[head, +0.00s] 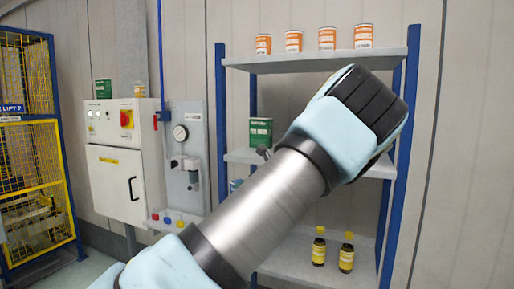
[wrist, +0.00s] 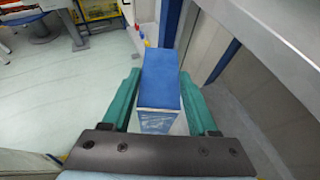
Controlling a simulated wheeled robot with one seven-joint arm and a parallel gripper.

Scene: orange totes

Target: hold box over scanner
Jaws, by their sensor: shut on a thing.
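A box (wrist: 160,85) with a plain blue top face and a white-and-blue printed side is between the two green fingers of my gripper (wrist: 163,82) in the wrist view. The gripper is shut on it. The box's far end points away from the wrist. My gripper and this box do not show in the head view, where my arm crosses the picture in front of the shelves. I cannot make out a scanner in either view.
A blue-posted shelf rack (head: 315,61) holds orange-and-white cans, a green box (head: 261,133) and two yellow-labelled bottles (head: 319,247). A white control cabinet (head: 123,160), a gauge panel (head: 186,150) and a yellow cage (head: 35,150) stand left. The wrist view shows open floor (wrist: 75,85).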

